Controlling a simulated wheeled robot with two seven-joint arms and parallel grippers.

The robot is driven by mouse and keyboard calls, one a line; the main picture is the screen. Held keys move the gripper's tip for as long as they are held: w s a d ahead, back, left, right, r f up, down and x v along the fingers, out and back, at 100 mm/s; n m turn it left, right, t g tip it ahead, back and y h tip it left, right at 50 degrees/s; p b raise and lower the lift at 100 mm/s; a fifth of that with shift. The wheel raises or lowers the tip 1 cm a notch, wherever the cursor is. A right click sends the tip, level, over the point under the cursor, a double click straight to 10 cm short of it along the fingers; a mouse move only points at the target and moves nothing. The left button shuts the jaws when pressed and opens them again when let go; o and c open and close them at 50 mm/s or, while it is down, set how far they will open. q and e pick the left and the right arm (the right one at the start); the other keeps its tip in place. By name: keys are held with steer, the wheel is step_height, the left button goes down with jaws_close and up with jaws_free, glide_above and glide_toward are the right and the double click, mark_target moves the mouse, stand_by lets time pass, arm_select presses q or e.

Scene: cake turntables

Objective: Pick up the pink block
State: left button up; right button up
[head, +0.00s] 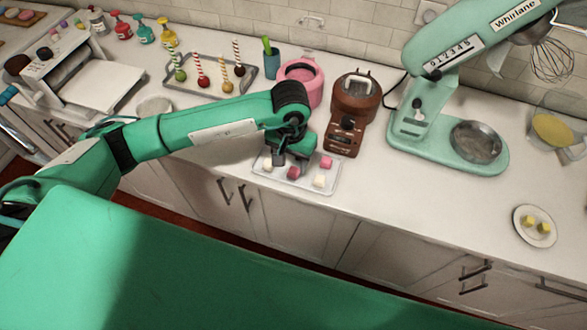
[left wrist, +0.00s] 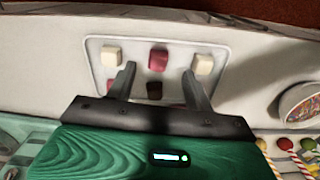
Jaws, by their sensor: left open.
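A pink block (head: 326,162) lies at the back right of a light tray (head: 338,183) in the head view. A darker, reddish-pink block (head: 293,173) lies in the middle of the tray's front row; it also shows in the left wrist view (left wrist: 158,60). My left gripper (head: 289,161) is over the tray, pointing down, just behind the reddish-pink block. In the left wrist view its fingers (left wrist: 158,71) are apart with nothing gripped, and the reddish-pink block appears between and beyond their tips. My right gripper is not in view.
White blocks (head: 267,165) (head: 319,181) flank the reddish-pink one. A dark brown block (left wrist: 154,90) lies between the fingers in the wrist view. Behind the tray stand a brown machine (head: 343,137) and a pink pot (head: 312,92).

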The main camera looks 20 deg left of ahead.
mark_target(293, 175)
arm_select(q)
steer(key=shift+f+p, duration=0.25)
steer(key=shift+p, duration=0.1)
steer(key=f+p, duration=0.2)
steer(key=f, duration=0.1)
steer(key=shift+w+d+f, duration=0.1)
steer(key=shift+w+d, duration=0.05)
steer(key=shift+w, duration=0.05)
steer(key=shift+f, duration=0.65)
steer(key=c, duration=1)
steer(key=shift+r, duration=0.1)
steer(key=shift+c, duration=0.2)
steer(key=shift+w+r, duration=0.1)
steer(key=shift+r, duration=0.25)
step_height(293, 175, up, 19)
steer(key=b, duration=0.6)
steer(key=shift+r, duration=0.1)
